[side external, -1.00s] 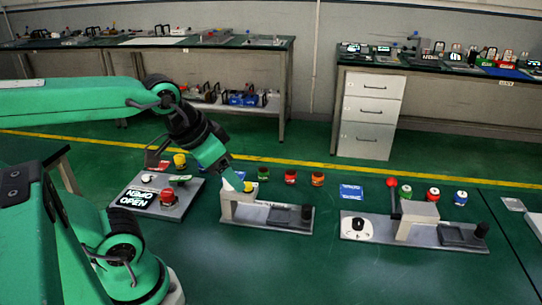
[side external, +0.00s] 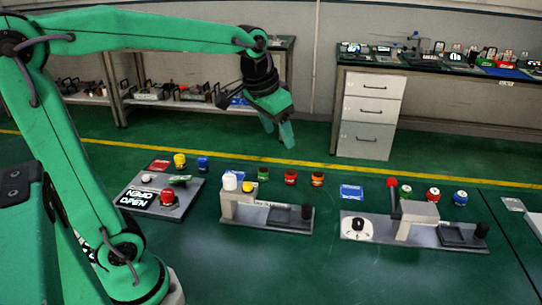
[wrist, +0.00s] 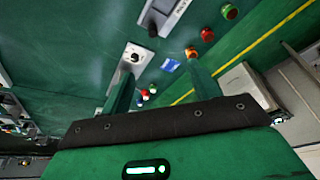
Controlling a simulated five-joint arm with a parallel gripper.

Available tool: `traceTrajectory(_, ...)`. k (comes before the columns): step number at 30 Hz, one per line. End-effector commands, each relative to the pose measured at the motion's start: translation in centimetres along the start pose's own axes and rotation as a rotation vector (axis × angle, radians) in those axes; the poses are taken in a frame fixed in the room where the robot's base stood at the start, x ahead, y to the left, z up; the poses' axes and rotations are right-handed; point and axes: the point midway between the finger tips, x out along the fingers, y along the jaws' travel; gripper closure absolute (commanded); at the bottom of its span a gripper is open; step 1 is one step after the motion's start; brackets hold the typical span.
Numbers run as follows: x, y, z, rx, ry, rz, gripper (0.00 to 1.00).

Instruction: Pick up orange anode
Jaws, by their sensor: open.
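The orange anode (side external: 317,179) stands upright on the green table, at the right end of a short row with a red anode (side external: 290,177) and a green anode (side external: 263,174). It also shows in the wrist view (wrist: 191,52), beside the tip of my right finger. My gripper (side external: 279,136) is open and empty, raised well above and behind the row in the side view. Its two fingers (wrist: 160,58) show apart in the wrist view. Nothing hides the orange anode in the side view.
A generator stand (side external: 264,215) holds a white cylinder (side external: 229,181) and a yellow knob. A blue card (side external: 351,192) lies right of the row. A device with a red-topped lever (side external: 393,184) stands farther right; a control panel (side external: 158,194) is at left.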

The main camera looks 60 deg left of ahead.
Motion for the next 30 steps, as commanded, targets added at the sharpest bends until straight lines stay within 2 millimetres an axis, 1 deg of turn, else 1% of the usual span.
traceTrajectory(1,0.6,-0.3,-1.0,0.001,-0.014,-0.001,0.39)
traceTrajectory(3,1.2,-0.7,-2.3,0.003,-0.029,-0.001,0.39)
traceTrajectory(8,3.0,-1.6,-5.1,0.008,-0.065,-0.001,0.39)
traceTrajectory(14,5.8,-2.9,-8.3,0.014,-0.109,0.001,0.39)
traceTrajectory(21,9.8,-4.7,-11.6,0.021,-0.161,0.005,0.39)
traceTrajectory(26,13.0,-5.8,-13.3,0.027,-0.196,0.010,0.39)
traceTrajectory(30,16.0,-6.9,-14.5,0.029,-0.226,0.014,0.39)
